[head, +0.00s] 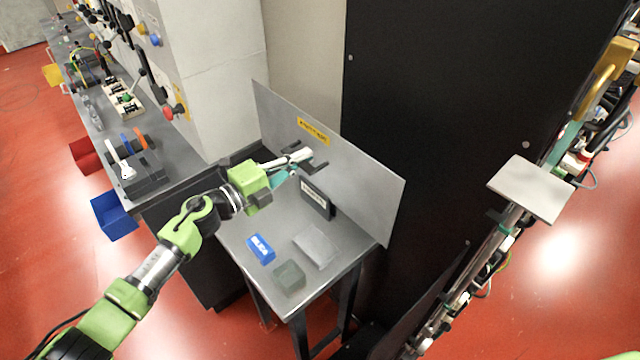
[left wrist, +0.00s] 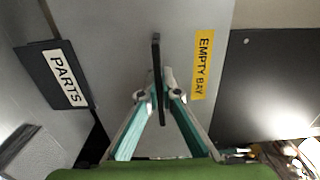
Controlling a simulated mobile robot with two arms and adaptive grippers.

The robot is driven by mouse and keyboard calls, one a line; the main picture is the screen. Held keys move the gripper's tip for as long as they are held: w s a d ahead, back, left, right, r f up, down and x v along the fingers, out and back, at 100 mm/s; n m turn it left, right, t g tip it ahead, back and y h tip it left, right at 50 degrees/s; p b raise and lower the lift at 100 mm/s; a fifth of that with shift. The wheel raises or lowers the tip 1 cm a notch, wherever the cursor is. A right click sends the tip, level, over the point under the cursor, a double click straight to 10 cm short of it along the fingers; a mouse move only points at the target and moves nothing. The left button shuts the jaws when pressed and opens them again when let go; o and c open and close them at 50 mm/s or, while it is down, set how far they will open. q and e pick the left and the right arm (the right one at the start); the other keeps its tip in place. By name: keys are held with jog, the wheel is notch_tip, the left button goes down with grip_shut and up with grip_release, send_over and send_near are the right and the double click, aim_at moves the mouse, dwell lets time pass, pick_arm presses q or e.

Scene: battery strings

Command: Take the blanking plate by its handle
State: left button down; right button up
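The blanking plate (head: 360,190) is a large grey sheet with a yellow label reading EMPTY BAY (left wrist: 203,62). It stands upright along the back of a small grey table. Its black bar handle (left wrist: 156,55) shows upright in the left wrist view. My left gripper (head: 303,157) is at the plate's face, and in the left wrist view its fingers (left wrist: 158,88) close in on both sides of the handle. It looks shut on the handle, though the contact is partly hidden. My right gripper is not in view.
On the small table (head: 240,237) are a black PARTS sign (head: 317,199), a blue box (head: 260,248), a grey block (head: 316,247) and a dark green block (head: 289,275). A tall black cabinet (head: 440,110) is at the right. A workbench (head: 185,140) is at the left.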

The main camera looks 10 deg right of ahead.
pick_arm(q)
jog(key=shift+r, duration=0.5)
jog(key=shift+a+r+p, duration=0.1)
jog(key=shift+r+p, duration=0.5)
jog(key=shift+p, duration=0.15)
jog(key=p+v, duration=0.1)
jog(key=v, duration=1.3)
dwell(1.5)
dwell(0.6)
